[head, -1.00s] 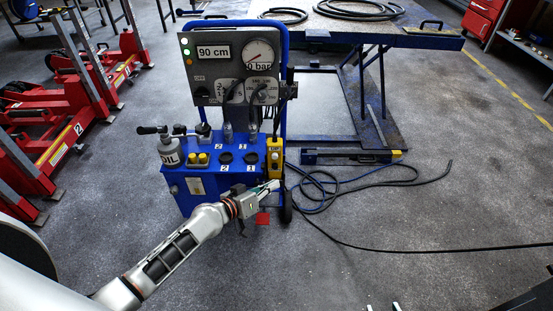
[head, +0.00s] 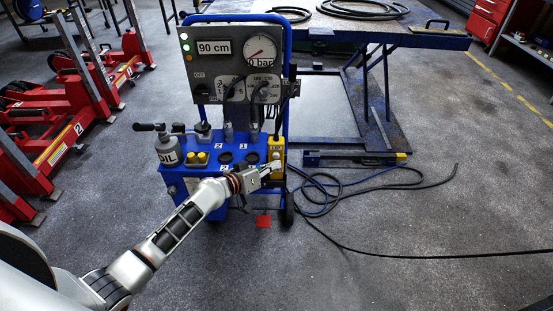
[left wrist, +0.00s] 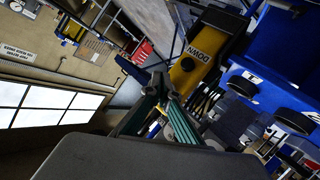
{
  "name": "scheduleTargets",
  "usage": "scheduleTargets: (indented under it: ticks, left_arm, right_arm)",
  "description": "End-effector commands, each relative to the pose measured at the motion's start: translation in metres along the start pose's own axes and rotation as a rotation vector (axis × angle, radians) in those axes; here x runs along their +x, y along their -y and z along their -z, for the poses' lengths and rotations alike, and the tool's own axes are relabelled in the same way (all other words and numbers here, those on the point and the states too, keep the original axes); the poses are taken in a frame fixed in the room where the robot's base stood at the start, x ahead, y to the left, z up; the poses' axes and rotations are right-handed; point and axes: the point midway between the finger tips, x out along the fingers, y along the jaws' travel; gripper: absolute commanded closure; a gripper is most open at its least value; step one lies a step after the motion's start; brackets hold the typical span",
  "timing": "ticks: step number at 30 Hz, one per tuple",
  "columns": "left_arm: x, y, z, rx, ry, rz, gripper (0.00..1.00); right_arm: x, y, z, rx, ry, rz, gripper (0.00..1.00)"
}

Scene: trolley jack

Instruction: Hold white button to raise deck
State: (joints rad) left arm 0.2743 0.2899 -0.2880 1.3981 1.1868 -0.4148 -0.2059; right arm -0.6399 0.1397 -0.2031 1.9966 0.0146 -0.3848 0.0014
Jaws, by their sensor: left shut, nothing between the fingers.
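The yellow control pendant (head: 279,146) hangs on the right side of the blue hydraulic unit (head: 203,167). My left gripper (head: 275,167) is shut and empty, with its fingertips at the pendant's lower part; I cannot tell whether they touch it. I cannot make out the white button, which the fingers may hide. The deck (head: 380,36) of the blue lift is at the back right. The panel reads 90 cm. My right gripper is out of view.
Black and blue hoses (head: 375,183) lie on the floor right of the unit. Red jacks (head: 75,115) stand at left.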

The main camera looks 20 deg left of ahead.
Motion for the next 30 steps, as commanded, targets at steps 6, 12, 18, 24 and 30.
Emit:
scheduleTargets:
  ticks: [6, 12, 18, 24, 30]
  left_arm:
    - [0.0019, 0.0011, 0.0018, 0.000, 0.000, 0.000, 1.00]
    - [0.0017, 0.0010, 0.0019, 0.000, 0.000, 0.000, 1.00]
    - [0.0017, 0.0010, 0.0018, 0.000, 0.000, 0.000, 1.00]
    - [0.0017, 0.0010, 0.0017, 0.000, 0.000, 0.000, 1.00]
    - [0.0017, 0.0010, 0.0016, 0.000, 0.000, 0.000, 1.00]
  right_arm:
    - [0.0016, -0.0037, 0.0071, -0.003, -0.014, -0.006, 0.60]
    - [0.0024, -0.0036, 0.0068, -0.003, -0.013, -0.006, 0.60]
    - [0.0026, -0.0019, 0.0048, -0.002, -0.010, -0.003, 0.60]
    - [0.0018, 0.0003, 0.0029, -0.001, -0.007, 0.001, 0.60]
    - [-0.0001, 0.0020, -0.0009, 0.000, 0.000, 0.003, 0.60]
